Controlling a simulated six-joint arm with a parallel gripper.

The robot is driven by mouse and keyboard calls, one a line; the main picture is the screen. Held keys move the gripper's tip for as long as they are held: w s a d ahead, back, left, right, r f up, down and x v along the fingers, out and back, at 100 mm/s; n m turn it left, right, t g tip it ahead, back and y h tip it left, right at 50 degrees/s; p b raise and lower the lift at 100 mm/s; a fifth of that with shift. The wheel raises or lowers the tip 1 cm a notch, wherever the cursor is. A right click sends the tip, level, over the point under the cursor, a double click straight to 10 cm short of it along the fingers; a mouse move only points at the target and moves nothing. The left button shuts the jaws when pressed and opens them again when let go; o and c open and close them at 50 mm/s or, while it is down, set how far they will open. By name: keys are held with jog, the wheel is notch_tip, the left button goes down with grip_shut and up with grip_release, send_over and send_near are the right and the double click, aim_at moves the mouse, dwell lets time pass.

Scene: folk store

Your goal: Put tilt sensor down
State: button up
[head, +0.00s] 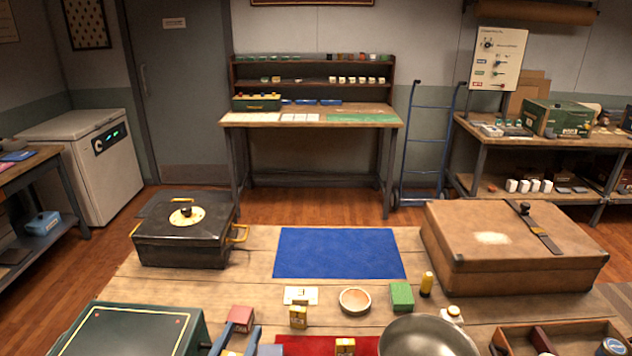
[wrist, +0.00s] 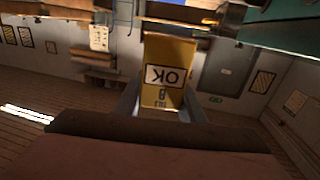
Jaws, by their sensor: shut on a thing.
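The tilt sensor (wrist: 167,72) is a yellow block with a white panel reading "OK" and further dark lettering. In the wrist view it is held between the two grey fingers of my gripper (wrist: 160,108). In the head view my gripper (head: 236,338) is at the bottom edge, left of centre, with two blue-grey fingers, partly cut off by the frame. A reddish block (head: 241,317) shows at the finger ends there; I cannot tell whether it is part of the held sensor. Similar yellow blocks stand on the table, one (head: 298,317) upright and another (head: 345,347) on a red mat (head: 300,345).
A blue mat (head: 338,254) lies clear at the middle back. A green case (head: 125,335) is left of my gripper. A shallow dish (head: 355,300), green box (head: 401,296), metal bowl (head: 425,338) and wooden tray (head: 575,332) stand rightward. A black case (head: 185,240) and brown case (head: 510,248) flank the mat.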

jog(key=shift+r+p, duration=0.45)
jog(key=shift+r, duration=0.5)
jog(key=d+f+m+g+h, duration=0.1)
jog(key=d+f+h, duration=0.15)
jog(key=d, duration=0.75)
jog(key=d+f+m+h, duration=0.2)
jog(key=d+f, duration=0.2)
jog(key=d, duration=0.7)
jog(key=shift+y, duration=0.25)
jog(key=shift+w+a+f, duration=0.1)
jog(key=shift+w+f, duration=0.1)
jog(key=shift+f, duration=1.15)
jog(key=shift+w+f, duration=0.2)
jog(key=shift+f, duration=1.15)
jog(key=shift+f+p, duration=0.35)
jog(key=shift+f, duration=1.75)
